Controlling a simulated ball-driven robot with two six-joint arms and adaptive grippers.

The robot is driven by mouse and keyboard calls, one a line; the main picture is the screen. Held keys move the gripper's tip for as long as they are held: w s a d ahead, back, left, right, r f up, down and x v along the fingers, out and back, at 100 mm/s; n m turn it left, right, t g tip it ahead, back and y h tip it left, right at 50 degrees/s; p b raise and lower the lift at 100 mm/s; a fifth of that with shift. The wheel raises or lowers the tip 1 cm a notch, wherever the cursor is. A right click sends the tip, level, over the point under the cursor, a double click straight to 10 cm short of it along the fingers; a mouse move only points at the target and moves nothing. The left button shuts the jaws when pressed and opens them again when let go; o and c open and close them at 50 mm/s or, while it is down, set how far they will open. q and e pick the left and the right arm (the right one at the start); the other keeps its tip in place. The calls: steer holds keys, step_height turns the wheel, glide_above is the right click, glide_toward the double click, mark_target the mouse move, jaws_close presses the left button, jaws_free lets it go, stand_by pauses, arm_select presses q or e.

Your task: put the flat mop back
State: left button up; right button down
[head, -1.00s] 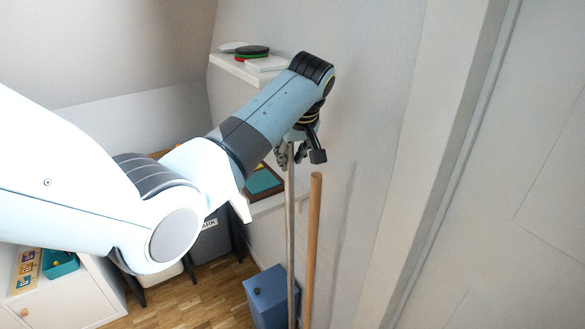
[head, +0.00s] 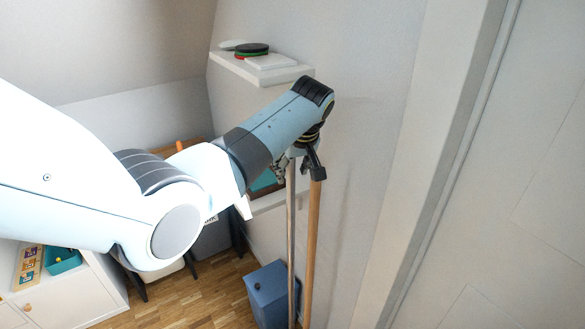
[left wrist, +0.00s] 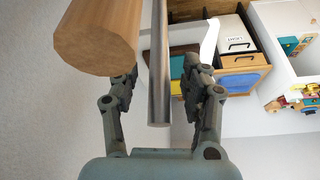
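Two upright poles stand by the wall, a slim grey one (head: 291,230) and a thicker wooden one (head: 313,240). Their lower ends are out of view, so I cannot tell which is the flat mop's handle. My left gripper (head: 297,168) is at their upper ends. In the left wrist view, my left gripper (left wrist: 158,82) is open, with the grey pole (left wrist: 158,60) between its fingers and gaps on both sides. The wooden pole's end (left wrist: 95,35) is beside it, close to the left finger. My right gripper is not in view.
A blue box (head: 268,292) stands on the floor left of the poles. A white shelf (head: 262,72) with small items is on the wall above. A white cabinet (head: 75,300) stands lower left. A pale door (head: 510,200) is at right.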

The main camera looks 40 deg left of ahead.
arm_select(q)
steer(key=shift+r, duration=0.2)
steer(key=v, duration=1.2)
steer(key=shift+b, duration=0.45)
